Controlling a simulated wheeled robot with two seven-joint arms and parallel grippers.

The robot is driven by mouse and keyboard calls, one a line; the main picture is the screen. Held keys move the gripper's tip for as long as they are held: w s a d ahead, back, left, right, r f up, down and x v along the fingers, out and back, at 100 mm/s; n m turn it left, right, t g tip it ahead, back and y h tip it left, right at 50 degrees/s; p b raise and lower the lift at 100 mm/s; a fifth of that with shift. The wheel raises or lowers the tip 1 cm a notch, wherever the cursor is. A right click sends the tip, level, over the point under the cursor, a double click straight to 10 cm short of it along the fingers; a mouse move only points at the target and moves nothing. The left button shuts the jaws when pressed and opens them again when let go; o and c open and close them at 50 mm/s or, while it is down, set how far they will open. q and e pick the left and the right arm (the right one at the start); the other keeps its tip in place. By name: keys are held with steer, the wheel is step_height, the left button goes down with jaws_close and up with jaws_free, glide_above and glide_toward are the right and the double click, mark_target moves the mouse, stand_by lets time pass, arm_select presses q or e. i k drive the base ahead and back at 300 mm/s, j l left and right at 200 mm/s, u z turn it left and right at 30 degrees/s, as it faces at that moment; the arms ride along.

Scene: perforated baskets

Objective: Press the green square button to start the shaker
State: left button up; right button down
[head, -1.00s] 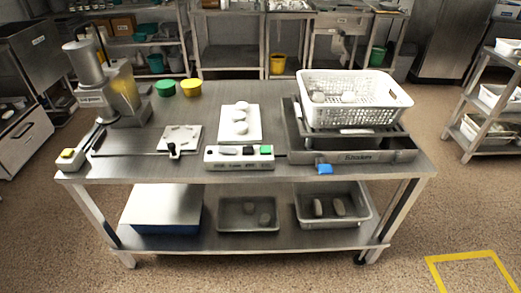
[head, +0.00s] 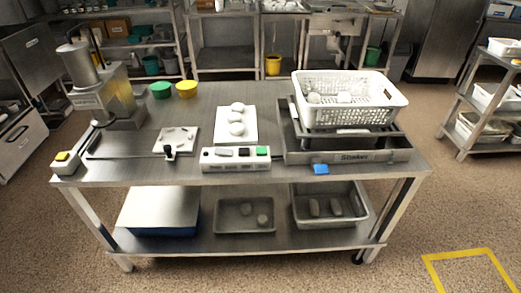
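The green square button (head: 262,151) is at the right end of a white control box (head: 213,160) near the table's front edge. A black button (head: 244,152) sits just left of it on the same box. The shaker (head: 355,157) is a grey, labelled tray unit to the right of the box. A white perforated basket (head: 350,115) with several pale lumps in it stands on the shaker. Neither of my grippers shows in the head view.
A white board (head: 236,133) with pale round pieces lies behind the control box. A blue item (head: 320,169) is at the shaker's front. A machine with a yellow button (head: 62,156) stands at left. Green (head: 161,90) and yellow (head: 187,89) cups stand at the back left.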

mark_target(260, 151)
steer(key=i+j+z, duration=0.15)
steer(key=j, duration=0.35)
steer(key=i+j+z, duration=0.15)
steer(key=j, duration=0.35)
steer(key=j+z, duration=0.15)
steer(key=j, duration=0.4)
steer(key=i+j+z, duration=0.15)
steer(key=j, duration=0.4)
